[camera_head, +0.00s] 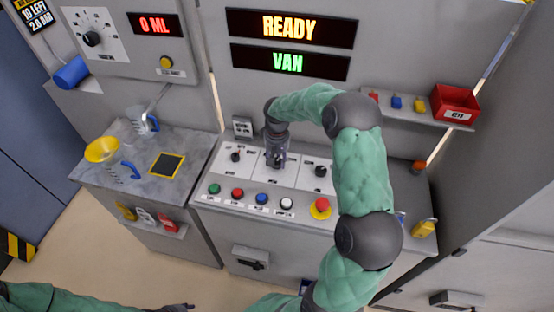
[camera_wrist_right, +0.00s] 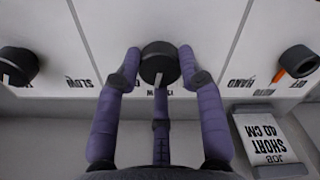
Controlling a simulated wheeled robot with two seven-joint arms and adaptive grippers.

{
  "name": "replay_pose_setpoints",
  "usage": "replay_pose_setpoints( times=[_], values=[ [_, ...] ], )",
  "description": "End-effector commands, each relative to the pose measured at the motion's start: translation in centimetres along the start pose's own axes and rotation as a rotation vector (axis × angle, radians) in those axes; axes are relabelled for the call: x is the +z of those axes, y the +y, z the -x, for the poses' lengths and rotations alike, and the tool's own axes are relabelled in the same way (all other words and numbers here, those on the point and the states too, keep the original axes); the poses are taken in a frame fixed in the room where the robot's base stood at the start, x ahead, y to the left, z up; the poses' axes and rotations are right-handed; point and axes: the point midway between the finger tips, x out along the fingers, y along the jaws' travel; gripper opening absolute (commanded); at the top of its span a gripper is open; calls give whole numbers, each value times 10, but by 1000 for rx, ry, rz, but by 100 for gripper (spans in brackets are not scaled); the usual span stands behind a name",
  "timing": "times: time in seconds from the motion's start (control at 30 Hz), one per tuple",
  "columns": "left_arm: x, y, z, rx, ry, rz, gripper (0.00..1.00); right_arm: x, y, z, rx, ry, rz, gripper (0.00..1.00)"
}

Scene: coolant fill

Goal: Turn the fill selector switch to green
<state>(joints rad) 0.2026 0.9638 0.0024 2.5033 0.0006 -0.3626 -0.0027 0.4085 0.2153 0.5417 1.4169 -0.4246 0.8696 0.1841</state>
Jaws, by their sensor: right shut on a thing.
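A sloped white control panel (camera_head: 262,205) carries three black rotary switches in a row. My right gripper (camera_head: 276,160) reaches down onto the middle one. In the right wrist view its fingers (camera_wrist_right: 160,68) are shut around the middle switch knob (camera_wrist_right: 160,50), whose pale pointer shows toward the gripper. The labels are upside down and partly hidden there, so I cannot tell which switch is the fill selector. The right switch (camera_head: 320,171) and left switch (camera_head: 235,156) stand free on either side. My left gripper (camera_head: 180,307) is at the bottom edge; its finger state is unclear.
Green, red, blue and white buttons and a red emergency button (camera_head: 320,208) line the panel front. A job plate (camera_wrist_right: 267,138) stands behind the panel. Displays read READY (camera_head: 290,27) and VAN (camera_head: 288,62). A yellow funnel (camera_head: 103,150) and jugs occupy the left counter.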

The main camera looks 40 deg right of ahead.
Motion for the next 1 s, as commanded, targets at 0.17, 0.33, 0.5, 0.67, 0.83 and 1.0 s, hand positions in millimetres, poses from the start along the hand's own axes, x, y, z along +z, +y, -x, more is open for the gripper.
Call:
replay_pose_setpoints(
  times=[0.17,0.33,0.5,0.67,0.83,1.0],
  values=[
    [0,-1,-2,0,0,0,40,0,0,-1,-1,0,-163,7],
    [0,-1,-4,0,0,0,40,0,-1,-1,-1,-1,-308,7],
    [0,-2,-5,0,0,0,40,1,-1,-1,0,-2,-425,7],
    [0,-2,-6,0,0,0,40,1,-1,-1,0,-2,-504,7],
    [0,-2,-7,0,0,0,40,1,-1,-1,0,-3,-555,7],
    [0,-2,-7,0,0,0,40,1,-1,-1,0,-3,-577,7]
  ],
)
